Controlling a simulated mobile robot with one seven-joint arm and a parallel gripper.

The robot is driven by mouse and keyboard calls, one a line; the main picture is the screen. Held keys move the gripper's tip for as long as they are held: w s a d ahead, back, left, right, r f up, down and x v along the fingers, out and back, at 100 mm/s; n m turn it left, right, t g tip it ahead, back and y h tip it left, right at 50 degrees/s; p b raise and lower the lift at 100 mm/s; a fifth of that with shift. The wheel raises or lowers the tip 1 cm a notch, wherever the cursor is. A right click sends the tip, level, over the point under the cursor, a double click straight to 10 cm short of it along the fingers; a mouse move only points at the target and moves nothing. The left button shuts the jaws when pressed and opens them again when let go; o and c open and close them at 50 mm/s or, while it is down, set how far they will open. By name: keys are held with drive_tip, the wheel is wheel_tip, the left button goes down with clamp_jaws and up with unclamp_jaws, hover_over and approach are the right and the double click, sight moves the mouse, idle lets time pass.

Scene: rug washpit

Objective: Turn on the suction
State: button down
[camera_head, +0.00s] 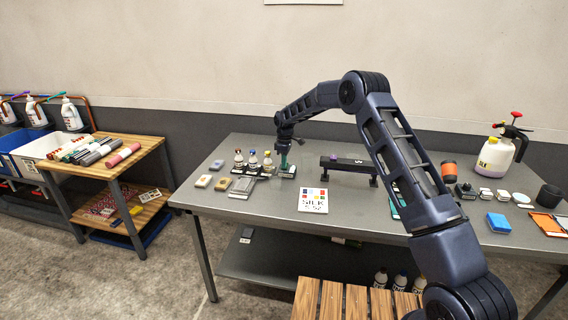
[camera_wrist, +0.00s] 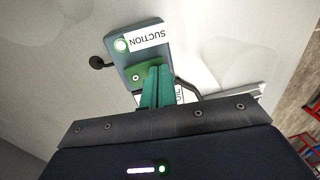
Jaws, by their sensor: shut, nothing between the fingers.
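The suction box (camera_wrist: 150,58) is a small grey-blue box labelled "SUCTION" in the wrist view, with a round whitish-green lit spot beside the label. It also shows on the table in the head view (camera_head: 288,174). A green plate (camera_wrist: 137,76) with a screw sits on its near part. My gripper (camera_wrist: 157,72) has its teal fingers shut and empty over that green plate, hiding part of it; I cannot tell whether they touch. In the head view my gripper (camera_head: 285,158) points down at the box. A black knob (camera_wrist: 97,63) sticks out from the box's left side.
Several small bottles (camera_head: 253,160) stand just left of the box. A black bar-shaped stand (camera_head: 347,163) is to the right, and a colour card (camera_head: 313,200) lies in front. A sprayer (camera_head: 497,155) stands at the far right. The table front (camera_head: 270,220) is clear.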

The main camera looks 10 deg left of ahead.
drive_tip(key=shift+w, duration=0.1)
drive_tip(key=shift+w+r, duration=0.25)
drive_tip(key=shift+w, duration=0.35)
drive_tip(key=shift+r, duration=0.15)
wheel_tip(320, 180, up, 14)
drive_tip(key=s, duration=0.2)
drive_tip(key=shift+f, duration=0.25)
drive_tip(key=shift+s, duration=0.1)
